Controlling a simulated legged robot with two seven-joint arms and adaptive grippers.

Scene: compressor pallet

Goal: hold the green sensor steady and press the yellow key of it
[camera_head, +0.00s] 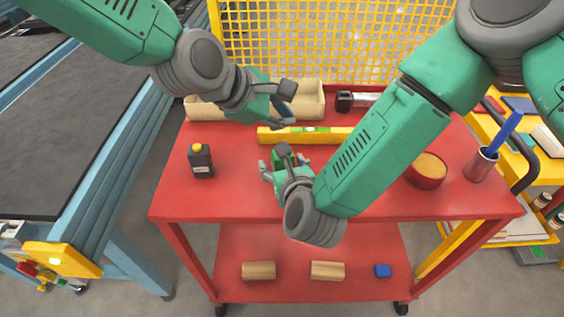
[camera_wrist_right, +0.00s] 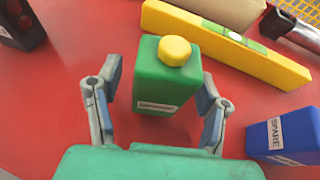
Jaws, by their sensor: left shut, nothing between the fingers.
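The green sensor (camera_wrist_right: 160,78), a green block with a white label and a round yellow key (camera_wrist_right: 174,50) on top, stands upright on the red cart top. In the head view the sensor (camera_head: 284,158) is largely hidden by my right gripper (camera_head: 284,166). The right wrist view shows my right gripper (camera_wrist_right: 161,90) open, with one finger on each side of the sensor. A gap shows at the left finger; the right finger is close to the sensor, and contact is unclear. My left gripper (camera_head: 284,107) is shut and empty, above the cart behind the sensor.
A yellow level (camera_head: 335,135) lies behind the sensor. A blue box marked SPARE (camera_wrist_right: 285,138) stands to its right. A red bowl (camera_head: 428,172) and a pen cup (camera_head: 480,165) are at right. Beige bins (camera_head: 310,98) stand behind.

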